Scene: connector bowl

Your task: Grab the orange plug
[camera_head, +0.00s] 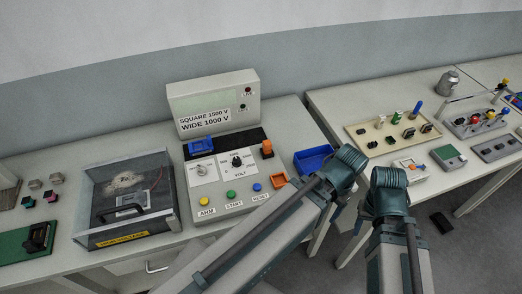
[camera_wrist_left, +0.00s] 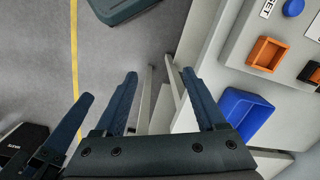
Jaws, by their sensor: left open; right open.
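The orange plug (camera_head: 267,148) stands upright at the right side of the grey test panel, next to a black strip. It shows in part at the right edge of the left wrist view (camera_wrist_left: 313,74). My left gripper (camera_wrist_left: 160,74) is open and empty. It hangs over the gap beside the table, apart from the plug and to the left of it in its wrist view. In the head view its fingers are hidden behind my arm. My right arm stands at the right in the head view, well away from the plug. Its jaws are open, but its fingertips are not clear.
A hollow orange square (camera_head: 278,180) and a blue bin (camera_head: 313,160) lie near the plug. The panel (camera_head: 220,185) has knobs, buttons and a blue part (camera_head: 200,145). A clear-lidded box (camera_head: 125,197) stands left. A second table (camera_head: 345,100) with boards stands right, across a gap.

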